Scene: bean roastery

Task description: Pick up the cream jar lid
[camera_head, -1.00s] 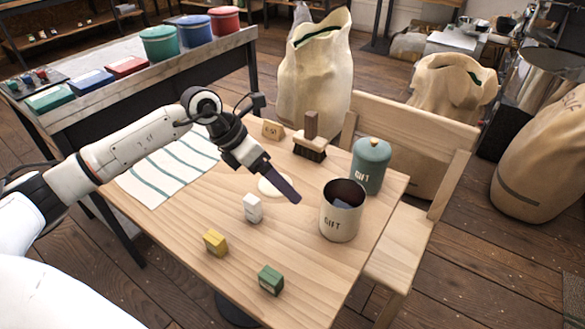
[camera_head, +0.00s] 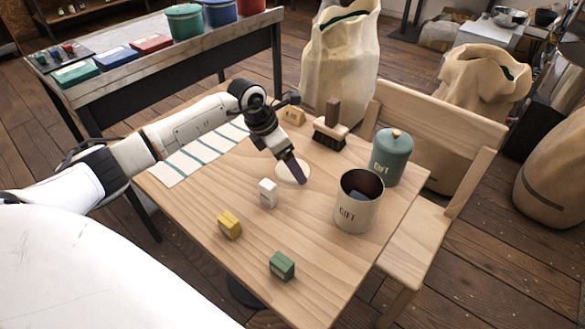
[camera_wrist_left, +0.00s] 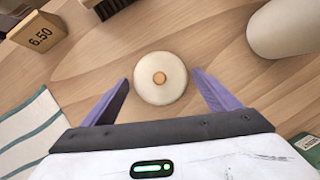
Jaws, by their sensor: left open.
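The cream jar lid (camera_wrist_left: 158,90) is a round disc with a small tan knob, lying flat on the table. In the head view the lid (camera_head: 283,172) is partly hidden behind my left gripper (camera_head: 300,178). In the left wrist view my left gripper (camera_wrist_left: 160,98) is open, with a purple finger on each side of the lid and gaps between. The open cream jar (camera_head: 352,212), marked GIFT, stands upright to the right with something dark blue-grey inside. It also shows at the upper right of the left wrist view (camera_wrist_left: 285,28). My right gripper is not in view.
A lidded teal jar (camera_head: 392,160) stands behind the cream jar. A brush (camera_head: 330,130) and a price sign (camera_wrist_left: 40,37) stand at the back. White (camera_head: 268,193), yellow (camera_head: 229,225) and green (camera_head: 282,266) blocks sit nearer. A striped cloth (camera_head: 195,158) lies at left.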

